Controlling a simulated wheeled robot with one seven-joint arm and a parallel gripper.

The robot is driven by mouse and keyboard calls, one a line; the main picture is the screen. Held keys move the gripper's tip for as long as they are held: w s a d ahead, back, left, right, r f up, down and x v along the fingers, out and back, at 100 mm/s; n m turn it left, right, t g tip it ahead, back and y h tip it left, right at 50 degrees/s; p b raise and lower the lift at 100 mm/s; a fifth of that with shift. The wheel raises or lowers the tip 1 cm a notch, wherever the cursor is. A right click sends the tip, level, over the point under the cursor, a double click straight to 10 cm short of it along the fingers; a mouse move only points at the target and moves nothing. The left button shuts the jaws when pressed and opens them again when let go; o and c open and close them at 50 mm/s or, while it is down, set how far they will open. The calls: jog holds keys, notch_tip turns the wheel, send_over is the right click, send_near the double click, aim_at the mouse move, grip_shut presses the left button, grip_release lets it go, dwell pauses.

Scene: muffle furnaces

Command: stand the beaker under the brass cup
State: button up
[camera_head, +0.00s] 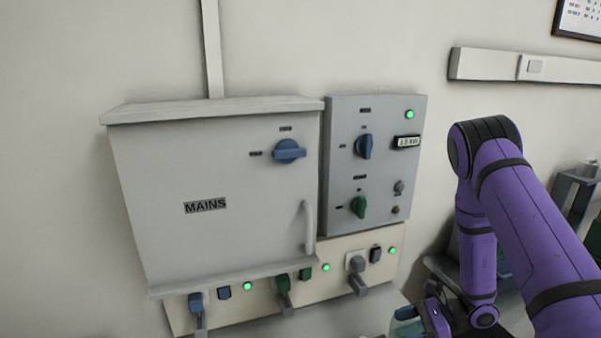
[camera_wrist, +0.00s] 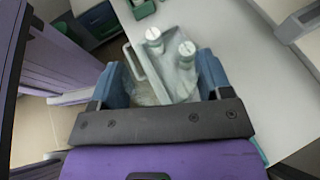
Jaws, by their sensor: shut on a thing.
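My gripper shows in the wrist view (camera_wrist: 160,75) with its two blue fingers on either side of a pale, see-through vessel, apparently the beaker (camera_wrist: 146,92). It is shut on it. Two white-capped bottles (camera_wrist: 170,45) show between and beyond the fingers, so the beaker's outline is hard to make out. In the head view my gripper (camera_head: 434,318) is low at the bottom edge, with a teal-tinted clear piece of the beaker (camera_head: 406,327) beside it, partly cut off. I cannot make out the brass cup in either view.
A grey MAINS cabinet (camera_head: 215,195) and a control panel (camera_head: 372,165) with knobs and a green lamp hang on the wall. Plugs and switches line a socket strip (camera_head: 310,268) below. The wrist view shows a pale worktop (camera_wrist: 245,80) with free room right of the bottles.

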jog(key=shift+s+r, duration=0.1)
jog(key=shift+s, duration=0.05)
jog(key=shift+w+a+r+m+t, duration=0.15)
jog(key=shift+w+m+t, duration=0.25)
jog(key=shift+w, duration=0.2)
jog(key=shift+w+d+r+m+t, duration=0.15)
jog(key=shift+w+m+t, duration=0.15)
jog(key=shift+w+t, duration=0.25)
jog(key=w+d+r+m+t+h, duration=0.2)
jog(key=w+r+m+t+h, duration=0.15)
jog(key=w+m, duration=0.2)
jog(key=w+d+r+m+t+h, duration=0.25)
jog(key=w+m+t+h, duration=0.2)
jog(key=w, duration=0.25)
notch_tip(320, 180, up, 14)
jog(key=w+m+t+h, duration=0.1)
jog(key=w+m+t, duration=0.1)
jog(key=shift+w+a+r, duration=0.15)
jog(key=shift+a, duration=0.25)
